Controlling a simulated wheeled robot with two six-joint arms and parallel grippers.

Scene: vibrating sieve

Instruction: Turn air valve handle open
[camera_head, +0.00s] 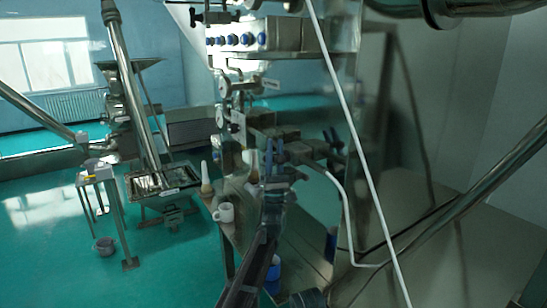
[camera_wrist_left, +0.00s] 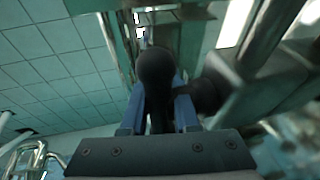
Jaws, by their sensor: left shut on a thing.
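My left gripper (camera_head: 274,153) reaches up from the bottom of the head view to the front of the steel cabinet (camera_head: 300,95). In the left wrist view, its two blue fingers (camera_wrist_left: 159,100) stand either side of a dark, round-ended handle (camera_wrist_left: 156,70) and are shut on it. The handle joins a dark, blurred fitting (camera_wrist_left: 205,92) at its right. In the head view I cannot make out the handle clearly among the fittings at the fingers. My right gripper is not in view.
Gauges (camera_head: 238,90) and a row of blue knobs (camera_head: 232,40) are on the cabinet. A white hose (camera_head: 352,125) runs down at its right. A white mug (camera_head: 224,212) and a bottle (camera_head: 206,178) stand on the ledge left of my arm. Open floor (camera_head: 175,265) lies left.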

